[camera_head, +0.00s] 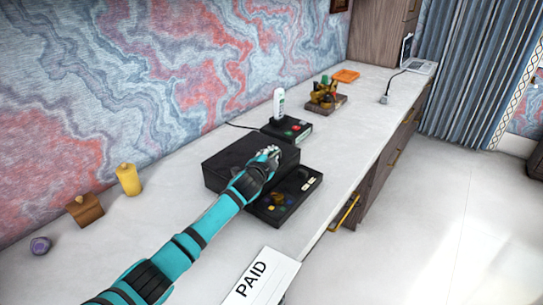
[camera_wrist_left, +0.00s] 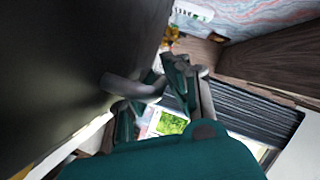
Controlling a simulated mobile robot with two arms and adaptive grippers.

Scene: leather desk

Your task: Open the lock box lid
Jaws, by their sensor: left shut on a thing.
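The black lock box (camera_head: 222,171) stands on the pale desk, with a flat dark section (camera_head: 290,203) holding small coloured items on its right side. My left gripper (camera_head: 271,153) is at the right edge of the box's upper part, shut on the lid there. The exact grip is hidden by the fingers. In the left wrist view, the large dark surface of the lid (camera_wrist_left: 75,60) fills the left side, close to my gripper (camera_wrist_left: 155,98). A colourful picture and white pieces show beyond the fingers. I cannot tell the lid's exact angle. My right gripper is out of view.
A yellow candle (camera_head: 129,180) and a wooden holder (camera_head: 85,209) stand left. A PAID sign (camera_head: 262,279) is at the front.

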